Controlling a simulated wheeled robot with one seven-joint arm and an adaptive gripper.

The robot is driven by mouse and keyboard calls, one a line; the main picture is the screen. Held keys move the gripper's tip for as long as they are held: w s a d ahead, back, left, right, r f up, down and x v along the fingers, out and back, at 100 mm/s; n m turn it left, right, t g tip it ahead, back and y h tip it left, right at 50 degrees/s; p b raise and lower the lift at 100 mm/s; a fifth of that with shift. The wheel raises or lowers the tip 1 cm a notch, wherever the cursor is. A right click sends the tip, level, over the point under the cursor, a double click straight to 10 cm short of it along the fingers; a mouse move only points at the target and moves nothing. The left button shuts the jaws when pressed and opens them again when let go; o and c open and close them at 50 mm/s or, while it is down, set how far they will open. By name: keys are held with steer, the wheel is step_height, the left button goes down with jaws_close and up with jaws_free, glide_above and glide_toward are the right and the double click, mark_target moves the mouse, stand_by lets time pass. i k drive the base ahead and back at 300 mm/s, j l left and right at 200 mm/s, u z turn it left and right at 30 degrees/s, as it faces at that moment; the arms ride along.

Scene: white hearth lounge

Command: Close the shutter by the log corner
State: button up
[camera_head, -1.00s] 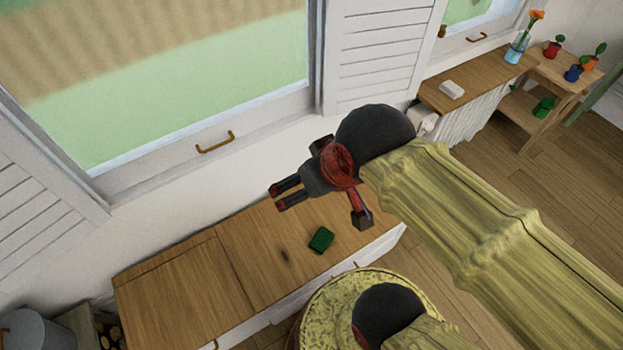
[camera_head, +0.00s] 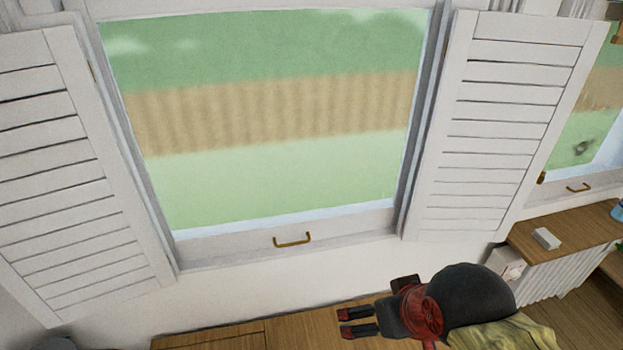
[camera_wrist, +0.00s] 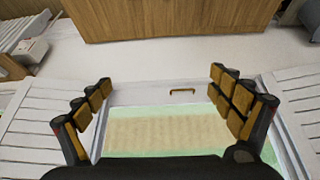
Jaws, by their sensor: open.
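A white slatted shutter (camera_head: 70,170) hangs folded open against the wall at the left of the window; this side is where logs showed low in the earlier head view. It also shows at the right of the wrist view (camera_wrist: 297,95), which sees the room upside down. A matching shutter (camera_head: 490,125) stands open at the window's right. My gripper (camera_head: 346,322) is open and empty, in front of the wall below the window, right of the sill handle and well apart from the left shutter. Its two spread fingers show in the wrist view (camera_wrist: 160,80).
The window sill has a brass handle (camera_head: 292,240). A wooden cabinet top (camera_head: 240,335) runs below the window. At the right, a wooden top (camera_head: 575,232) carries a small white block (camera_head: 546,238). The space before the window glass is clear.

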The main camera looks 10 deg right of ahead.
mark_target(67, 254)
steer(key=j+u, duration=0.1)
steer(key=j, duration=0.5)
steer(key=i+j, duration=0.1)
steer(key=j, duration=0.5)
steer(key=j+u, duration=0.15)
steer(key=j, duration=0.45)
steer(key=i+j+u, duration=0.1)
steer(key=j, duration=0.5)
